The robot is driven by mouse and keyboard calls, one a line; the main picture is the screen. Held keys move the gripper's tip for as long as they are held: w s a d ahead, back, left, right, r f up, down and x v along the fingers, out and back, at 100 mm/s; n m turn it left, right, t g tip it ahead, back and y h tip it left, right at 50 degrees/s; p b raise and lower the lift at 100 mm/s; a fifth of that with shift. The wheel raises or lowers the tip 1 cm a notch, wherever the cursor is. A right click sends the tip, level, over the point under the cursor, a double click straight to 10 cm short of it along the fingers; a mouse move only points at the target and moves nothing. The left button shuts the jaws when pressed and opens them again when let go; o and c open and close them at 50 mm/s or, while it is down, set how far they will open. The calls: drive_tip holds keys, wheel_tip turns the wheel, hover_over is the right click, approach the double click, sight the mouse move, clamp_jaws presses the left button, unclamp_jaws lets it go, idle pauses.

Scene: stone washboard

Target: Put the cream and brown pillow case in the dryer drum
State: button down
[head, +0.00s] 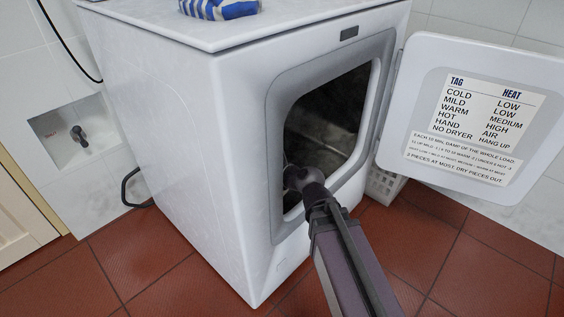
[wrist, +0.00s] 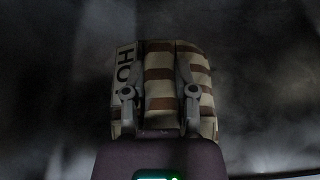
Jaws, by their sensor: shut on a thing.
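The cream and brown striped pillow case (wrist: 159,73) is held in my gripper (wrist: 160,92) in the wrist view. A pale tag with dark letters, partly reading "HO", shows on its left side. My gripper is shut on the case, with a finger on each side. Dark grey drum walls (wrist: 260,80) surround it in the wrist view. In the head view my arm reaches through the open door of the dryer (head: 180,130) into the dark drum (head: 325,120). The case itself is hidden from the head view. I cannot tell whether the case touches the drum.
The dryer door (head: 470,120) is swung open to the right, with a tag and heat chart on it. A blue and white striped cloth (head: 219,8) lies on the dryer top. Red floor tiles are clear in front.

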drive_tip(key=w+d, duration=0.2)
drive_tip(key=w, duration=0.5)
drive_tip(key=w+d+f+b, duration=0.1)
drive_tip(key=w+d, duration=0.1)
drive_tip(key=w, duration=0.6)
drive_tip(key=shift+d+f, duration=0.25)
drive_tip(key=shift+d, duration=0.1)
drive_tip(key=shift+f+b, duration=0.1)
drive_tip(key=shift+b, duration=0.2)
drive_tip(key=shift+f+b, duration=1.7)
drive_tip(key=shift+b, duration=0.05)
drive_tip(key=shift+c, duration=2)
unclamp_jaws()
drive_tip(key=shift+s+d+r, duration=0.1)
drive_tip(key=p+v, duration=0.4)
drive_tip(key=v, duration=0.7)
drive_tip(key=shift+s+d+r+p, duration=0.2)
drive_tip(key=shift+r+p, duration=0.05)
drive_tip(key=shift+p, duration=0.1)
